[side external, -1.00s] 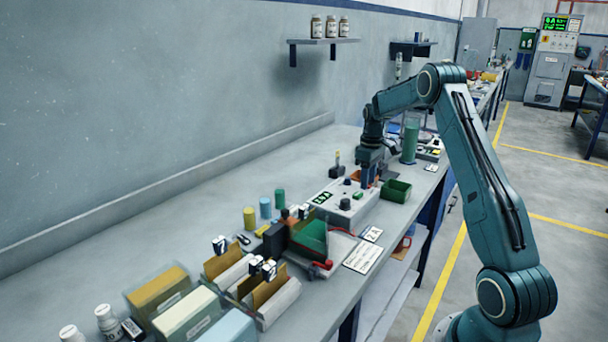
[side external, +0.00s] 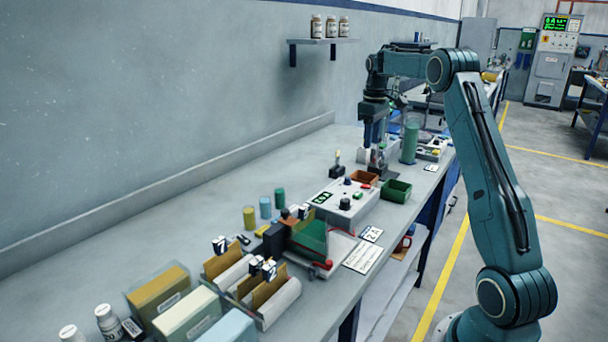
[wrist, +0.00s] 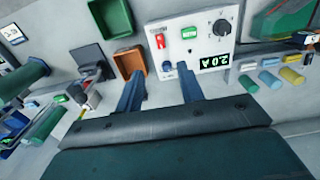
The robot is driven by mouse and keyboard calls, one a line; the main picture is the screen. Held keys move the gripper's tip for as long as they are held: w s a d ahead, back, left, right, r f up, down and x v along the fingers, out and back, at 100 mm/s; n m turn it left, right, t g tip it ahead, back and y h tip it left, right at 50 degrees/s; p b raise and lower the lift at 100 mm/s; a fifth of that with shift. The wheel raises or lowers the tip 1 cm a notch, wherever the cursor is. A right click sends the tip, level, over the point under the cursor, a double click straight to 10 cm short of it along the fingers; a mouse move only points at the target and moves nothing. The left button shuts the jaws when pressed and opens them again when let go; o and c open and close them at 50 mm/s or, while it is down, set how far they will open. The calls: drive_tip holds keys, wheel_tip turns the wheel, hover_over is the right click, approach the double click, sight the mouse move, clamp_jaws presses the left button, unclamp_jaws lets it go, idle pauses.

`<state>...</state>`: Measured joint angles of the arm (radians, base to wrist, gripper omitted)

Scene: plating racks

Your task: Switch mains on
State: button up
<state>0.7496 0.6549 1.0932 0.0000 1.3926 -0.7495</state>
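The power supply (side external: 345,203) is a pale box on the bench; it also shows in the wrist view (wrist: 200,50). Its face carries a green-lit display (wrist: 214,61) that seems to read 2.0 A, a green switch (wrist: 189,33), a small red part (wrist: 160,40) and a black dial (wrist: 221,27). I cannot tell which way the green switch is tilted. My gripper (side external: 374,147) is raised above the bench behind the box, touching nothing that I can see. In the wrist view its two fingers (wrist: 160,72) are spread apart with nothing between them.
An orange-brown tray (wrist: 130,63) and a green tray (side external: 397,190) stand beside the power supply. Yellow, blue and green cylinders (side external: 265,207) stand along the wall side. Racks, boxes and bottles fill the near bench. A green cylinder (side external: 409,143) stands beyond the gripper.

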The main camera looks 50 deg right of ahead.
drive_tip(key=s+a+r+t, duration=0.1)
drive_tip(key=a+r, duration=0.3)
drive_tip(key=a, duration=0.6)
drive_tip(key=s+a+r+t+h, duration=0.1)
drive_tip(key=s+a+r, duration=0.2)
drive_tip(key=a, duration=0.8)
drive_tip(key=shift+r, duration=1.2)
drive_tip(key=shift+a, duration=0.1)
drive_tip(key=s+a+f+t, duration=0.1)
drive_tip(key=s+a+f, duration=0.1)
drive_tip(key=s+a, duration=0.6)
drive_tip(key=s+a+f+t+y, duration=0.1)
drive_tip(key=s+a+f+t, duration=0.1)
drive_tip(key=s+a, duration=0.7)
drive_tip(key=shift+s+f+t, duration=0.3)
drive_tip(key=shift+s+f, duration=0.5)
drive_tip(key=shift+s, duration=0.25)
